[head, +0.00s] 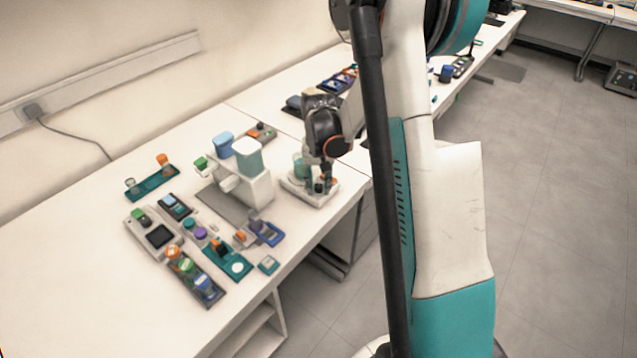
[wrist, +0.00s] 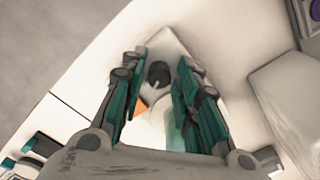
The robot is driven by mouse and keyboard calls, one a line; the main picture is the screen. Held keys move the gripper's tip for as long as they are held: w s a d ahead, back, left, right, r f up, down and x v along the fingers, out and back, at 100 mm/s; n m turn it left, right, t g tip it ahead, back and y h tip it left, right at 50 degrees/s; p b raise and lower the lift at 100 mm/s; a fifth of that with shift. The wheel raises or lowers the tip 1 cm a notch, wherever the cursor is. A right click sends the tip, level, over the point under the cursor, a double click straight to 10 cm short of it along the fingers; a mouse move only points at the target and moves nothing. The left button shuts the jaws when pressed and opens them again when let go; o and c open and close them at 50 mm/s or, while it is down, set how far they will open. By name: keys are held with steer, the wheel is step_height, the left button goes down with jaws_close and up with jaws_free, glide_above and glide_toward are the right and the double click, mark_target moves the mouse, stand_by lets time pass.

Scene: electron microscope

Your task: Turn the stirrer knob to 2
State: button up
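The stirrer (head: 326,199) is a low white device near the front edge of the table, and its white top also shows in the wrist view (wrist: 170,47). Its round dark knob (wrist: 158,74) shows between my two fingers in the wrist view. A greenish clear beaker (head: 299,166) stands on the stirrer, left of my gripper in the head view. My gripper (head: 322,182) points down over the knob end. Its teal-padded fingers are apart, with a visible gap on both sides of the knob. The knob's setting and any scale marks are too small to read.
Racks with coloured caps (head: 195,277) and small devices (head: 153,235) fill the table further left. The table's front edge runs close by the stirrer, with open floor (head: 540,200) beyond.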

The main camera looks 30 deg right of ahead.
mark_target(318, 186)
step_height(318, 186, up, 12)
stand_by(0.6)
